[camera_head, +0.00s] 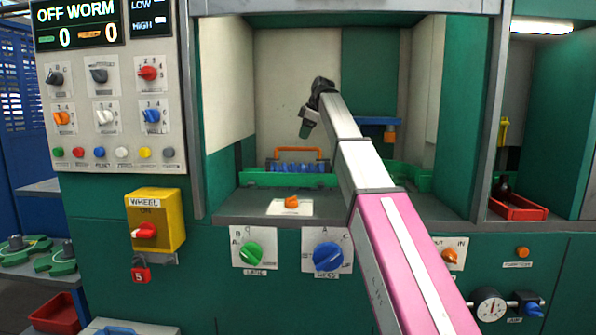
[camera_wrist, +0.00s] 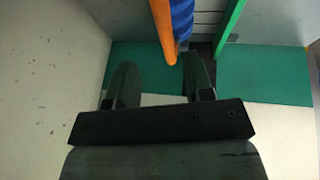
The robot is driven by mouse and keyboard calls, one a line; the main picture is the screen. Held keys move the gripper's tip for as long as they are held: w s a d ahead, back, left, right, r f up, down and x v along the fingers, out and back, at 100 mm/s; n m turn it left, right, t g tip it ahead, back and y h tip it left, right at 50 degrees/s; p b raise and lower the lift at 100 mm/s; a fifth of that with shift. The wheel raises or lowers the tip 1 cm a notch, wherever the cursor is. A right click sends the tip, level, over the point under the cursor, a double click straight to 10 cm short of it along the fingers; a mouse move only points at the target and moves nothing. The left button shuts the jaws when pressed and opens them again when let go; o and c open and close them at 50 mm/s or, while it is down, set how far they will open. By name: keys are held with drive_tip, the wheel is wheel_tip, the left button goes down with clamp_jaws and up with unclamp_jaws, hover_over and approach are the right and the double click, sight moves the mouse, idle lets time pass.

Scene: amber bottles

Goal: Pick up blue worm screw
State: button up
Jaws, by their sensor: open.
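In the head view, several small blue pieces (camera_head: 298,167), which look like the blue worm screws, sit in a row in a green tray (camera_head: 290,182). An orange bar (camera_head: 301,153) stands behind them. My gripper (camera_head: 304,129) hangs above the tray, apart from it, inside the machine bay. In the wrist view my gripper (camera_wrist: 162,84) is open, with nothing between its two dark fingers. A blue ridged part (camera_wrist: 182,18) and an orange bar (camera_wrist: 163,30) show at the top, beyond the fingers. I cannot tell single screws apart there.
Walls enclose the bay on both sides. A blue and orange fixture (camera_head: 388,128) is at the bay's right. A grey ledge (camera_head: 335,205) runs along the front, above the knobs. A red tray (camera_head: 517,208) is in the right-hand bay.

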sight(298, 149)
drive_tip(key=shift+x, duration=1.15)
drive_tip(key=x, duration=0.4)
drive_tip(key=shift+s+f, duration=0.2)
drive_tip(key=shift+s, duration=0.15)
drive_tip(key=shift+w+a+f, duration=0.1)
drive_tip(key=shift+a+f, duration=0.15)
drive_tip(key=shift+f, duration=0.25)
clamp_jaws()
